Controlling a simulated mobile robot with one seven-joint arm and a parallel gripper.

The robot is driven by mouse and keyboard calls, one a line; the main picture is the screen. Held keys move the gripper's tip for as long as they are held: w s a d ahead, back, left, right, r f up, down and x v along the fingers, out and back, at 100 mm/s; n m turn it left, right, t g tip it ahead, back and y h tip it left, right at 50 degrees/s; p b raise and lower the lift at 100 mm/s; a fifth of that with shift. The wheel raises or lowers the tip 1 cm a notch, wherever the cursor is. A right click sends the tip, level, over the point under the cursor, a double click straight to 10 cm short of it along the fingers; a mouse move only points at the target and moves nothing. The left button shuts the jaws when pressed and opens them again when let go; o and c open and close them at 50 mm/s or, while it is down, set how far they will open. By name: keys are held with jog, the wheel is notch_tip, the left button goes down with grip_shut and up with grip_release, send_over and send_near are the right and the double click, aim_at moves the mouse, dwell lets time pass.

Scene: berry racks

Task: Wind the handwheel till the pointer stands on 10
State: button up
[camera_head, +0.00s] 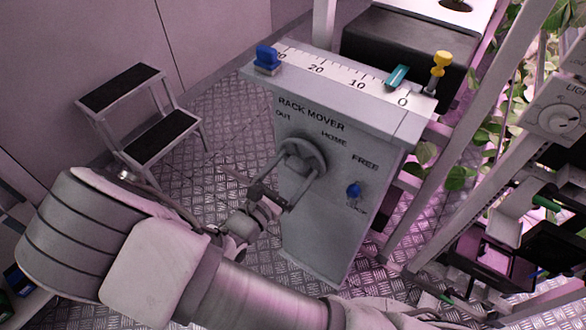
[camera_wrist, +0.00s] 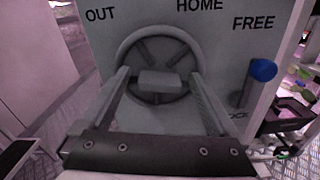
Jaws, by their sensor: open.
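The grey handwheel (camera_head: 292,147) is on the front of the RACK MOVER box, under OUT and HOME. In the wrist view the spoked wheel (camera_wrist: 158,36) faces me with a block at its hub. My gripper (camera_wrist: 160,78) is open, its fingers at the left and right of the hub, over the lower wheel; contact is unclear. On the white scale (camera_head: 340,74) on top, a teal pointer (camera_head: 397,77) stands near the 0 end, between 20 and 0.
A blue-knobbed lever (camera_head: 354,190) sits below FREE, right of the wheel; its knob (camera_wrist: 263,70) is up towards that word. A blue block (camera_head: 267,60) and a yellow knob (camera_head: 441,62) stand near the scale's ends. A step stool (camera_head: 150,140) stands left; plant racks rise right.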

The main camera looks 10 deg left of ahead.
jog(key=c, duration=1.4)
jog(key=shift+r+n+p, duration=0.1)
jog(key=shift+n+p, duration=0.2)
jog(key=shift+p, duration=0.05)
